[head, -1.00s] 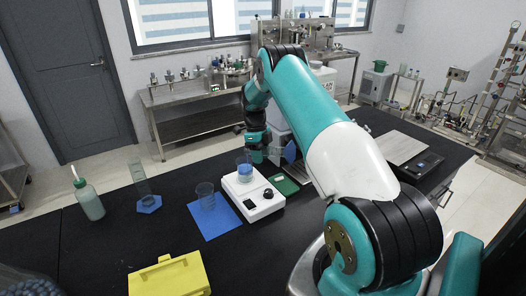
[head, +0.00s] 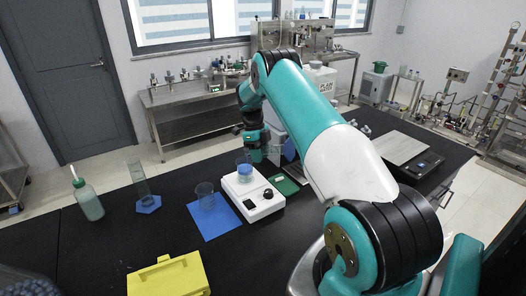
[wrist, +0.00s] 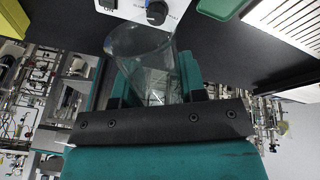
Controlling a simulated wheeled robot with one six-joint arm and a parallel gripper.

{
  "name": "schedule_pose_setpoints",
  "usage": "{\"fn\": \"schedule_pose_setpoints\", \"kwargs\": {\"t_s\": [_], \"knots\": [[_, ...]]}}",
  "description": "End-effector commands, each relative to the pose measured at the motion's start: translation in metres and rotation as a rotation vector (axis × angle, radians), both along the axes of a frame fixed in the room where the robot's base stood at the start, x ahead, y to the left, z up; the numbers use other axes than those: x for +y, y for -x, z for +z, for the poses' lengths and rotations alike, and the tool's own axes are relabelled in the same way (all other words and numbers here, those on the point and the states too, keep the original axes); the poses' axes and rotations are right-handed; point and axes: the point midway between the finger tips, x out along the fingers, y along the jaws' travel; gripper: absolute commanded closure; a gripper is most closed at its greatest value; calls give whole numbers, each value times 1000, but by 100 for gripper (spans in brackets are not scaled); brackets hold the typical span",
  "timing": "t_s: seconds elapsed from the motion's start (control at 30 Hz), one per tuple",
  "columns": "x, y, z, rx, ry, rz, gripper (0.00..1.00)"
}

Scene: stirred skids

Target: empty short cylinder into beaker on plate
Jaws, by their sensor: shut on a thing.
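The beaker (head: 245,171) stands upright on the white stirrer plate (head: 262,208) and has blue liquid in it. My gripper (wrist: 155,95) is shut on the short cylinder (wrist: 143,52), a clear glass vessel, in the wrist view. I see no coloured liquid in the part of it that shows. Its mouth end points toward the plate's control panel, which shows at the top of that view. In the head view my gripper (head: 256,148) is just behind and right of the beaker. The held cylinder cannot be made out clearly there.
An empty-looking beaker (head: 205,191) stands on a blue mat (head: 216,222) left of the plate. A taller cylinder (head: 139,179) with a blue foot, a wash bottle (head: 88,201) and a yellow block (head: 168,277) stand farther left. A green item (head: 286,186) lies right of the plate.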

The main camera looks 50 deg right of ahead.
Motion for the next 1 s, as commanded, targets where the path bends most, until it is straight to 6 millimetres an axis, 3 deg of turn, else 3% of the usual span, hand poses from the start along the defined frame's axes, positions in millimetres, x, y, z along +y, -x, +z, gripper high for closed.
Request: {"fn": "schedule_pose_setpoints", "kwargs": {"t_s": [1.0], "knots": [[1, -2, 3, 49, 14, 2, 100]]}}
